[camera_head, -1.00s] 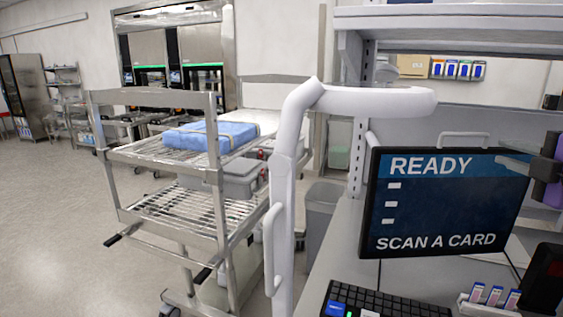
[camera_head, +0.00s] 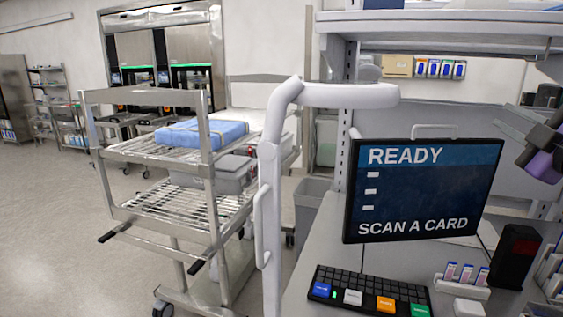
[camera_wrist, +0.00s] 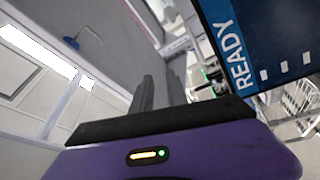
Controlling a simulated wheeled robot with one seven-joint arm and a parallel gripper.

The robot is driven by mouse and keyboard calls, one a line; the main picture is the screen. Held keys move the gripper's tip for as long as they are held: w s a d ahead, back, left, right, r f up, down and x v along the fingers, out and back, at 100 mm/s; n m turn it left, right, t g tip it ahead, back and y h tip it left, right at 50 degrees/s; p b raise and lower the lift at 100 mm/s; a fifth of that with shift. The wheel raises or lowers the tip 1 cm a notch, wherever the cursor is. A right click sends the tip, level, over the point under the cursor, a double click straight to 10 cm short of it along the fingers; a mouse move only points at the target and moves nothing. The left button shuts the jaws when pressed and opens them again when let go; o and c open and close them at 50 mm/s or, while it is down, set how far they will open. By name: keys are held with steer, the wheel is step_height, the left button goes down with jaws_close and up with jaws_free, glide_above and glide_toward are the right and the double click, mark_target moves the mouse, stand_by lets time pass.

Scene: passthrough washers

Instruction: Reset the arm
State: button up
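My gripper (camera_wrist: 160,84) shows in the wrist view with its two grey fingers apart and nothing between them. Its purple and black body fills the bottom of that view, with a small orange and green light. In the head view only part of the purple and black gripper body (camera_head: 541,150) shows at the right edge, tilted, above the desk and right of the screen. The fingers are hard to make out there.
A screen (camera_head: 424,190) reading "READY, SCAN A CARD" stands on the desk behind a keyboard (camera_head: 368,291). A dark reader (camera_head: 517,256) and a card holder (camera_head: 461,287) stand to the right. Shelves (camera_head: 450,25) hang above. A bent white tube (camera_head: 270,190) and a wire cart (camera_head: 205,170) stand left.

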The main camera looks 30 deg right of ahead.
steer(key=a+f+m+h, duration=0.1)
steer(key=a+f+m, duration=0.6)
steer(key=a+f, duration=0.4)
steer(key=a+f+m+h, duration=0.1)
steer(key=a+f+m, duration=0.65)
steer(key=f, duration=0.55)
steer(key=s+a+f+n+g+y, duration=0.1)
steer(key=s+a+f+n+y, duration=0.2)
steer(key=s+a+f+y, duration=0.3)
steer(key=s+a+f+n+g+y, duration=0.1)
steer(key=s+a+f+n+y, duration=0.3)
steer(key=s+a+f, duration=0.8)
steer(key=s+a+y, duration=0.1)
steer(key=a+y, duration=0.1)
steer(key=a, duration=0.4)
steer(key=shift+s+y, duration=0.25)
steer(key=shift+y, duration=0.05)
steer(key=shift+f, duration=0.1)
